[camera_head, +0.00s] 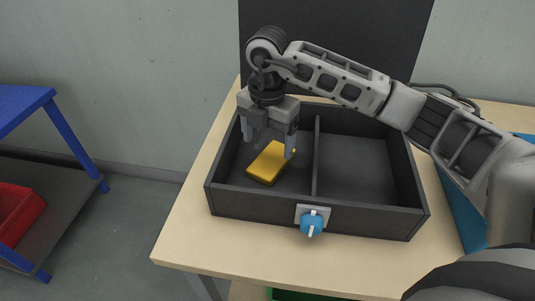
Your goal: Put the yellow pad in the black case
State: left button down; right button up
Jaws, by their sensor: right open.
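The black case (260,205) is an open box on the table, split by a divider into a left and a right compartment. A blue knob (311,224) sits on its front wall. The yellow pad (269,164) lies in the left compartment, slightly turned. My right gripper (268,147) hangs over the left compartment with its fingers pointing down and apart. One finger is close to the pad's right end; I cannot tell whether it touches. The right compartment looks empty. My left gripper is not in view.
The wooden table (184,235) has free room left and in front of the case. A blue item (461,215) lies right of the case, partly behind my arm. A dark panel (340,40) stands behind. A blue-framed shelf (70,130) with a red bin (16,212) stands at far left.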

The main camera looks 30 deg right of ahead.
aim_at(268, 164)
notch_tip(268, 164, up, 6)
jog(key=shift+f, duration=0.1)
jog(key=shift+s+f, duration=0.1)
dwell(0.5)
